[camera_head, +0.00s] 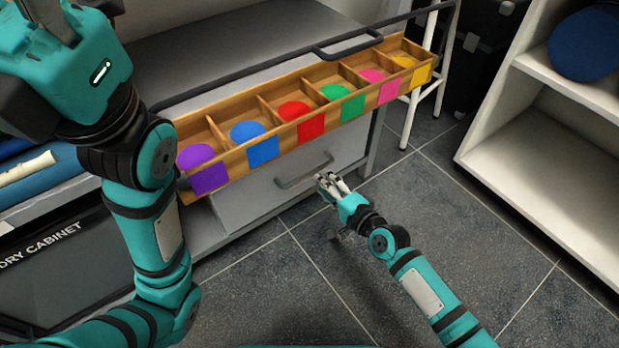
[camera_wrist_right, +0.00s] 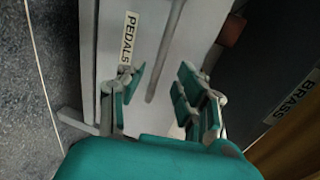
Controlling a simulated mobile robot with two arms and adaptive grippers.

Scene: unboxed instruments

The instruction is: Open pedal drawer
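The pedal drawer (camera_head: 245,200) has a light grey front with a bar handle (camera_head: 303,170), below the wooden tray. It looks shut in the head view. In the right wrist view its front (camera_wrist_right: 125,22) carries a "PEDALS" label (camera_wrist_right: 128,38), and the handle (camera_wrist_right: 165,50) runs up the picture. My right gripper (camera_head: 332,182) is close to the right end of the handle. The right wrist view shows this gripper (camera_wrist_right: 160,88) open, fingers apart, with the handle's near end ahead of the gap. My left gripper (camera_head: 50,18) is at the top left, its fingers partly cut off.
A wooden tray (camera_head: 226,160) with several coloured compartments spans the cabinet front above the drawer. A white shelf (camera_head: 525,130) with a blue round object (camera_head: 588,45) stands right. A "BRASS" label (camera_wrist_right: 293,95) shows in the wrist view. Tiled floor (camera_head: 430,210) lies open in front.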

